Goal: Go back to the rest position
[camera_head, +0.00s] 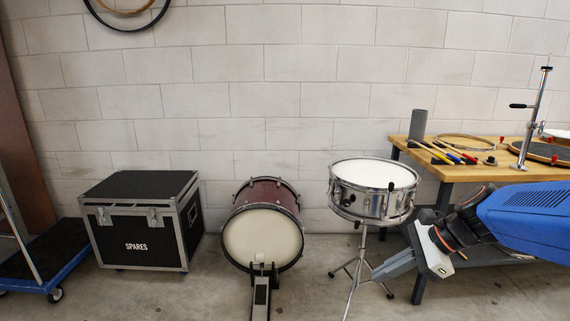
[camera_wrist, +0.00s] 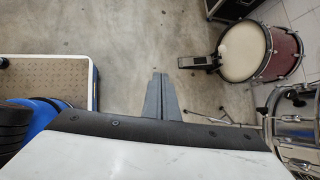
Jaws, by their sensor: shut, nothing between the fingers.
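My gripper (camera_head: 391,266) is shut and empty. In the head view it is low at the right, its grey fingers pointing left, in front of the wooden workbench and beside the snare drum's stand. In the wrist view the closed fingers of my gripper (camera_wrist: 159,97) point away over bare concrete floor. The snare drum (camera_head: 373,189) stands on a chrome tripod, up and left of my gripper. It also shows at the right edge of the wrist view (camera_wrist: 297,131).
A dark red bass drum (camera_head: 263,236) with a pedal stands on the floor left of the snare. A black SPARES case (camera_head: 141,238) and a blue trolley (camera_head: 40,285) are farther left. The wooden workbench (camera_head: 480,172) holds sticks, hoops and a grey cylinder. Concrete floor in front is clear.

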